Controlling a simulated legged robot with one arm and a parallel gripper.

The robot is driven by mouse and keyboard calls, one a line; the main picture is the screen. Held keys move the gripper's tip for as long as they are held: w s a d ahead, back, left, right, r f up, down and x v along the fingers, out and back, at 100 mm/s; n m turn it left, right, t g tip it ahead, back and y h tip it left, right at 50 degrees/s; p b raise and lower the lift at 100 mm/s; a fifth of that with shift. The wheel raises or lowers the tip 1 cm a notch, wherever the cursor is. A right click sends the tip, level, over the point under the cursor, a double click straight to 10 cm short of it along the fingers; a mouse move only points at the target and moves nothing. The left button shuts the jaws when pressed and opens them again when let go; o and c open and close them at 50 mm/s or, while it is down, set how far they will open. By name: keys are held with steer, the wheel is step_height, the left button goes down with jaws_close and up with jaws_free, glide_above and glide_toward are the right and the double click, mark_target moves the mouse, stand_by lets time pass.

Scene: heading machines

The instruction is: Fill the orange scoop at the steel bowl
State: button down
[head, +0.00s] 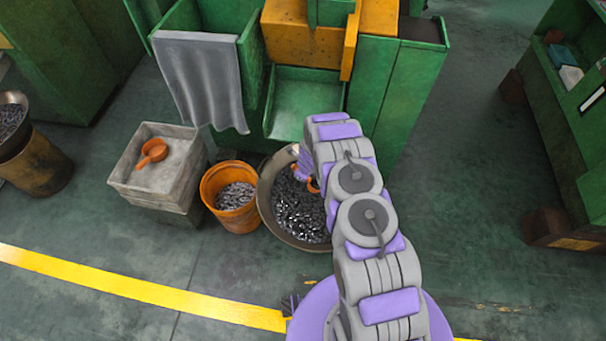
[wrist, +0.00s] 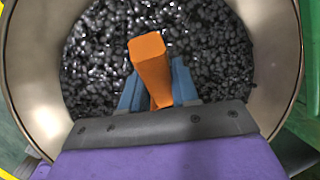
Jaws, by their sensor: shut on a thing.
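The steel bowl (head: 265,203) stands on the floor in front of the green machine and holds many small dark metal parts. Its rim also shows in the wrist view (wrist: 287,62). My gripper (head: 305,174) is over the bowl, with its blue fingers closed around an orange handle. This orange scoop (wrist: 149,58) points into the bowl in the wrist view. Only a little orange shows beside my gripper in the head view. The scoop's cup is hidden, so I cannot tell whether it touches the parts or holds any.
An orange bucket (head: 208,187) with metal parts stands left of the bowl. A grey cloth (head: 200,80) hangs on the machine (head: 395,100). Open floor lies to the right.

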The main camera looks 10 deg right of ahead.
steer(key=shift+w+a+r+p, duration=0.1)
steer(key=shift+a+r+p, duration=0.05)
steer(key=shift+r+p, duration=0.35)
steer(key=shift+a+r+p, duration=0.15)
steer(key=shift+r+p, duration=0.15)
steer(key=shift+r, duration=0.25)
steer(key=shift+r+p, duration=0.4)
steer(key=shift+p, duration=0.05)
steer(key=shift+d+r+p, duration=0.1)
steer(key=shift+r+p, duration=0.15)
steer(key=shift+p, duration=0.2)
steer(key=p, duration=0.2)
steer(key=shift+r+p, duration=0.35)
steer(key=r+p, duration=0.1)
steer(key=p, duration=0.3)
steer(key=shift+r+h+p, duration=0.2)
steer(key=shift+h+p, duration=0.1)
steer(key=shift+p, duration=0.1)
steer(key=shift+p, duration=0.3)
